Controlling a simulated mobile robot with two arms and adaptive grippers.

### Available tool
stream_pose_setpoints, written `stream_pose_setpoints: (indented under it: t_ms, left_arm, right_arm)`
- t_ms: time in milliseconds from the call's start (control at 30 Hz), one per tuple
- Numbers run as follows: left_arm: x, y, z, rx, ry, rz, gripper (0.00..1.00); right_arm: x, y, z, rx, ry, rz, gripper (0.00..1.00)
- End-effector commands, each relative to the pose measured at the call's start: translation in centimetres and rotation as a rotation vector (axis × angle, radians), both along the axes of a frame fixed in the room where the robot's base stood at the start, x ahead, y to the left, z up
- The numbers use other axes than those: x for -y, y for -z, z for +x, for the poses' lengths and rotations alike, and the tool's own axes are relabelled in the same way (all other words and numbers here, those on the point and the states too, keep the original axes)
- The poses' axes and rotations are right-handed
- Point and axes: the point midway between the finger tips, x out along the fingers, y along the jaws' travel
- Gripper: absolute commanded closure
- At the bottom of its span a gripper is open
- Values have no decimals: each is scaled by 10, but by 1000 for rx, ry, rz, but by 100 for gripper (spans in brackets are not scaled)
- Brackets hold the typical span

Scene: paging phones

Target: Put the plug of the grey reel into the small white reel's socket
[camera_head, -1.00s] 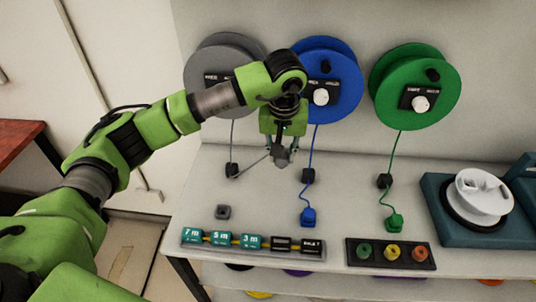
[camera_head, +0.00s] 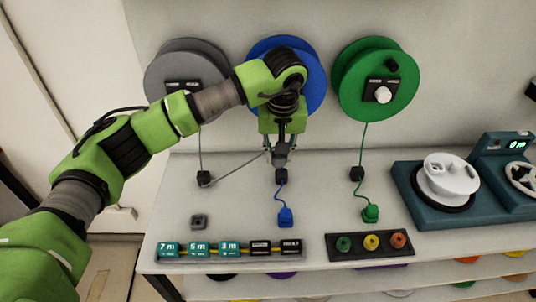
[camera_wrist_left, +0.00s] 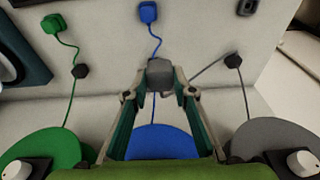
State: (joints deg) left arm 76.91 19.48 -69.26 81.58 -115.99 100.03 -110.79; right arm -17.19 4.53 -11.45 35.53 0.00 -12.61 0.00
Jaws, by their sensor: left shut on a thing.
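My left gripper (camera_head: 280,152) is shut on the grey plug (camera_wrist_left: 160,73), held above the table in front of the blue reel. A grey cord runs from the plug left to a black guide block (camera_head: 204,178) and up to the grey reel (camera_head: 178,72) on the wall. The small white reel (camera_head: 447,178) sits on a teal stand (camera_head: 412,214) at the right, well apart from the plug. Small marks show on its top, but I cannot tell its socket clearly. My right gripper is not in view.
The blue reel (camera_head: 312,62) and green reel (camera_head: 378,85) hang on the wall, their plugs (camera_head: 285,217) (camera_head: 370,213) on the table. A grey holder (camera_head: 199,222), a label strip (camera_head: 228,248) and a tray of coloured knobs (camera_head: 338,251) lie in front. Table between the green cord and stand is clear.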

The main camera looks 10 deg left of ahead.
Motion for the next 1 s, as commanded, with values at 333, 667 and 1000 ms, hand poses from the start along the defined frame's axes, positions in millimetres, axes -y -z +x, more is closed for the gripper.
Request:
stream_pose_setpoints:
  t_ms: [333, 667, 1000]
  left_arm:
    - [41, 0, 14, 2, 0, 0, 91]
    - [79, -1, 26, 1, 0, 0, 91]
    - [118, -1, 40, 2, 0, 0, 91]
  right_arm:
    - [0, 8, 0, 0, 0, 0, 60]
    - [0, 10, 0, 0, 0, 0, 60]
    - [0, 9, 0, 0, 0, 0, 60]
